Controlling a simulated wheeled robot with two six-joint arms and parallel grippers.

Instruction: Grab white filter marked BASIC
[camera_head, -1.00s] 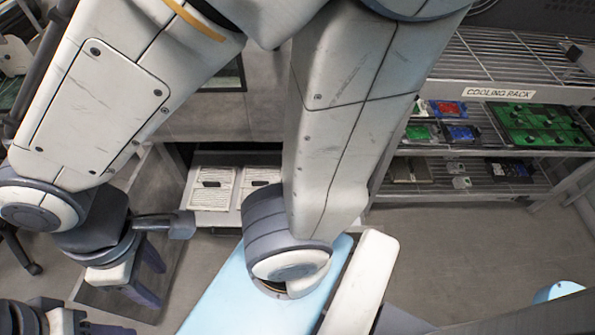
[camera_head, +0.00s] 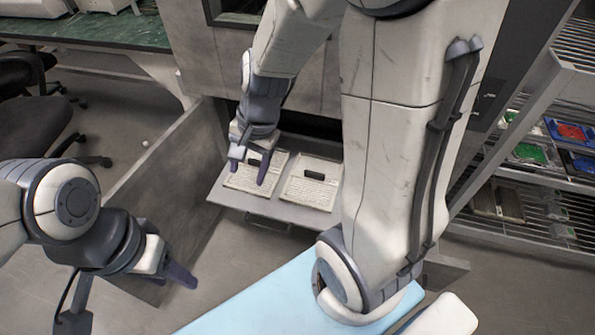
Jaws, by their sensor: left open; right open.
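Two white filters lie side by side on a pulled-out grey tray (camera_head: 262,207) in the centre of the head view. Each has a dark handle. The left filter (camera_head: 240,181) is partly covered by my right gripper; the right filter (camera_head: 309,193) shows clearly. The print on both is too small to read, so I cannot tell which is marked BASIC. My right gripper (camera_head: 251,168) is open, fingers down, over the left filter near its handle; I cannot tell whether it touches. My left gripper (camera_head: 174,270) is open and empty at lower left, away from the tray.
A grey upright panel (camera_head: 160,190) stands left of the tray. A green-topped bench (camera_head: 100,32) and dark chairs (camera_head: 40,128) are at upper left. A rack (camera_head: 520,215) with coloured parts is at right.

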